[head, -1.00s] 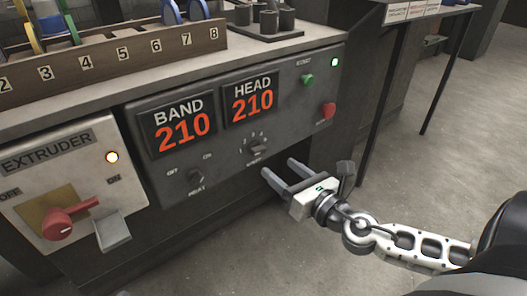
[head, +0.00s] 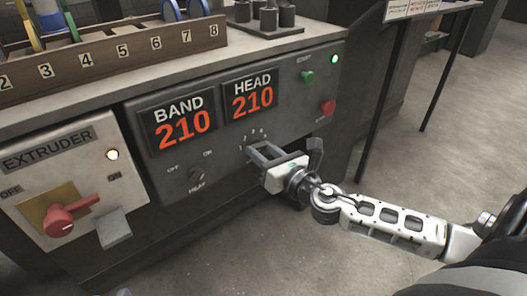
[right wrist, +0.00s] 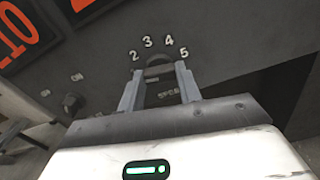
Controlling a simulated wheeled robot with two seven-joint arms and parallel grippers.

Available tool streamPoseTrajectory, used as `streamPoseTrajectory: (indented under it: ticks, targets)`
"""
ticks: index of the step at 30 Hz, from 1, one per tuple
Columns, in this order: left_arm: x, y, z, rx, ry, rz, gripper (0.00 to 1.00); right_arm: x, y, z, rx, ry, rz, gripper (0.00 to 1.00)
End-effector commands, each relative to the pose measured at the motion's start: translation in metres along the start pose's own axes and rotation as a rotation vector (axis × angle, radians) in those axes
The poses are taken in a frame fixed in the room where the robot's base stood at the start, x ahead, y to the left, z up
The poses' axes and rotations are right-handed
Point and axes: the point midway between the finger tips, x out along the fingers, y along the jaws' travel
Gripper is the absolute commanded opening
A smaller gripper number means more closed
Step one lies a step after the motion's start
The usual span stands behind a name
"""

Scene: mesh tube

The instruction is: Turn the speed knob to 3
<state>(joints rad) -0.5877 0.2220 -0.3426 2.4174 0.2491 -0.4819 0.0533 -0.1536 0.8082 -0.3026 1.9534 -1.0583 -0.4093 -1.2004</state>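The speed knob (right wrist: 158,61) is a dark round knob low on the grey control panel, with numbers in an arc above it; 2, 3, 4 and 5 show in the right wrist view. My right gripper (head: 259,150) is at the knob, and its fingers cover most of it in the head view. In the right wrist view the two fingers (right wrist: 159,80) stand apart on either side of the knob, open, with no clear grip on it. The knob's pointer direction cannot be made out. My left gripper is not in view.
The panel carries BAND (head: 181,127) and HEAD (head: 252,95) displays, both reading 210, a heat knob (head: 196,174), a green button (head: 307,76) and a red button (head: 327,107). An extruder box with a red lever (head: 70,215) is at left. Open floor lies right.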

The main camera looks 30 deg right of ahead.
Motion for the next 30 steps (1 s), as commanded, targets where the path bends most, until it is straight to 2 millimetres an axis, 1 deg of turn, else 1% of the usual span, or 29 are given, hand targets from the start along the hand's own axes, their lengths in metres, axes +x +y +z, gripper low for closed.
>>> streamPoseTrajectory:
  ticks: [1,2,8,14,20,30]
  targets:
    - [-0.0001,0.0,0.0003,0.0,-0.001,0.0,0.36,-0.0001,0.0,0.0001,0.0,0.0,0.0,0.15]
    - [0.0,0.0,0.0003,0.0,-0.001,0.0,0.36,-0.0001,0.0,0.0001,0.0,0.0,0.0,0.12]
    - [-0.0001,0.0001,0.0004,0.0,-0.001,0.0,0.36,-0.0002,0.0,0.0001,0.007,-0.001,0.0,0.12]
    - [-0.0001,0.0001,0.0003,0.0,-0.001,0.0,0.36,-0.0003,0.0,0.0001,0.06,-0.001,0.0,0.12]
    - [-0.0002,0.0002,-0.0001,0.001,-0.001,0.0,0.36,-0.0004,0.0001,0.0001,0.188,-0.001,-0.001,0.12]
    - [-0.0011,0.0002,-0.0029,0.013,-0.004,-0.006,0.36,-0.0005,0.0002,0.001,0.503,-0.002,-0.002,0.12]
